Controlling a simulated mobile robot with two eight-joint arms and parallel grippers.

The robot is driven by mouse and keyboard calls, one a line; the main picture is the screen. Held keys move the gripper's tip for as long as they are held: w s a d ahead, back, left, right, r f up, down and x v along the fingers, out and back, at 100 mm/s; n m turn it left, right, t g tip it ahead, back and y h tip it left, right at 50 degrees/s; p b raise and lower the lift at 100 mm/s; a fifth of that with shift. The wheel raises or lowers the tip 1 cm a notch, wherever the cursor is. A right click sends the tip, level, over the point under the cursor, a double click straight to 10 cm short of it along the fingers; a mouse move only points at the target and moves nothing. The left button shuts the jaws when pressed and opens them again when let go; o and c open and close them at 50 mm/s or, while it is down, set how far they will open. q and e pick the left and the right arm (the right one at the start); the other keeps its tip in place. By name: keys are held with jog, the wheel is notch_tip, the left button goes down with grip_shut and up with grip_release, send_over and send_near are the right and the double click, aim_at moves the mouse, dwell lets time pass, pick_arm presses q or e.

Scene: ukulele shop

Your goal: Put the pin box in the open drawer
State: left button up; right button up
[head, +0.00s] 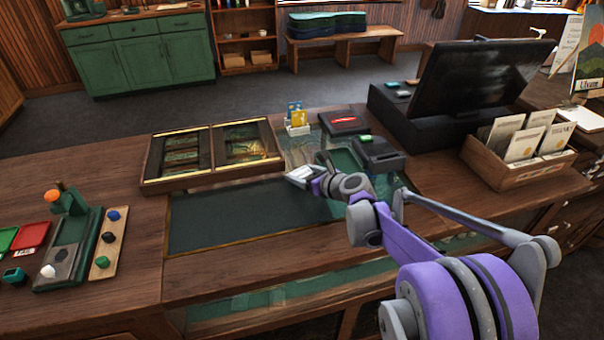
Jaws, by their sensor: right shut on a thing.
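My right gripper (301,175) is above the dark green inset panel of the counter (240,218), near its back right. It is shut on a small whitish thing, the pin box (300,172) as far as I can tell; the fingers hide part of it. I cannot clearly make out an open drawer. Green contents show below the counter's front edge (290,277), but I cannot tell whether that is a drawer or a glass case. My left gripper is out of view.
A wood-framed display case (212,152) lies behind the panel. A card holder (298,127), a card terminal (380,153) and a dark monitor (478,80) stand behind my right arm. A wooden card crate (510,172) is at right. Trays and small items (68,250) fill the left.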

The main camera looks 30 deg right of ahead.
jog(key=shift+f, duration=0.15)
jog(key=o, duration=0.9)
jog(key=shift+f, duration=0.1)
jog(key=o, duration=0.4)
jog(key=shift+c, duration=0.2)
